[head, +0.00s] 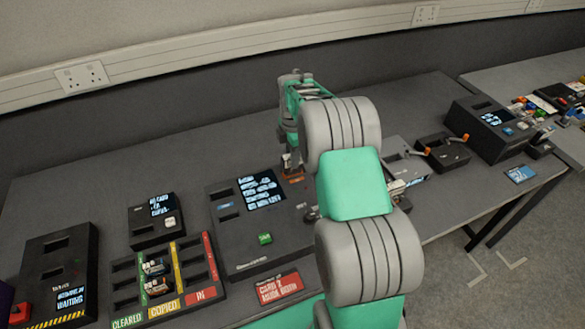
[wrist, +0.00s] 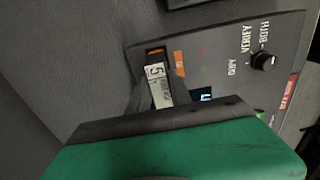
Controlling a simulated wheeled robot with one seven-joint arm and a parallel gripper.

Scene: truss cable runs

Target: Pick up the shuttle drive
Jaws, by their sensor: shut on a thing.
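The drive, a small pale stick with a label reading "5" (wrist: 158,88), shows in the wrist view between my gripper and a dark slot with an orange edge on a black console. I take it to be the shuttle drive. My gripper (wrist: 150,112) is shut on it; the jaw covers its lower part. The drive's far end is at the slot; I cannot tell whether it is still seated. In the head view my gripper (head: 290,163) points down at the back right of the large console (head: 232,232), and the drive is barely visible there.
A tray (head: 118,290) with sections marked cleared and copied holds small drives at the front left. Other black boxes (head: 150,232) stand left, and more devices (head: 490,122) stand right. A red card (head: 278,289) lies in front. Grey table is clear behind the console.

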